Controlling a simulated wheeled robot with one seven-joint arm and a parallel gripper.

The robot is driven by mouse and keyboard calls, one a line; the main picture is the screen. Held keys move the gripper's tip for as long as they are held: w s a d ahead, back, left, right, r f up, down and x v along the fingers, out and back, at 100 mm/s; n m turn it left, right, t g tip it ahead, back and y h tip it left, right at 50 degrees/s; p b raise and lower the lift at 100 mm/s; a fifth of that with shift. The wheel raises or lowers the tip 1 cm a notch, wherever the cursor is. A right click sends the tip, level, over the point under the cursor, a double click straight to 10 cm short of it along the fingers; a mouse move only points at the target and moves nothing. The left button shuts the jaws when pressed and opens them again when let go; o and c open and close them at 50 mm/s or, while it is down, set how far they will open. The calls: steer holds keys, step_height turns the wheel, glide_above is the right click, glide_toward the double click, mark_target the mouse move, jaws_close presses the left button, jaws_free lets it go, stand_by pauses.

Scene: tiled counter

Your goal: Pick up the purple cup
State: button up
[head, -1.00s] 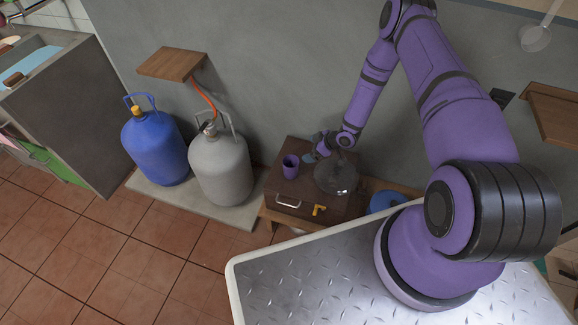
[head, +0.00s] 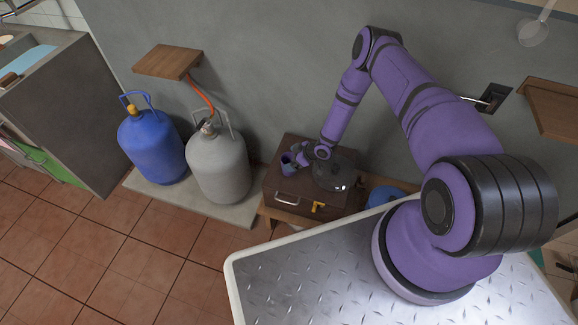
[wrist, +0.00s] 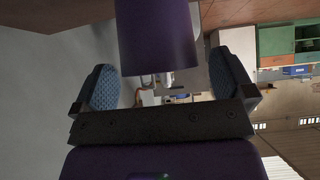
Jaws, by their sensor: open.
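The purple cup (head: 287,164) stands on a dark brown wooden box (head: 278,182) in the head view. My gripper (head: 300,158) is right beside it, on its right side, and partly overlaps it there. In the wrist view the cup (wrist: 155,35) fills the top middle. It lies between the two blue padded fingers of my gripper (wrist: 163,68), with a visible gap on both sides. The gripper is open and holds nothing. The cup's far end is cut off by the wrist view's top edge.
A dark round pan or lid (head: 334,174) sits on the box right of the cup, under my arm. A grey gas bottle (head: 219,165) and a blue one (head: 153,147) stand to the left. The wall (head: 265,90) is close behind.

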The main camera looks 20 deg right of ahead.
steer(key=shift+x, duration=0.95)
steer(key=c, duration=0.9)
steer(key=shift+c, duration=0.2)
steer(key=shift+r, duration=0.15)
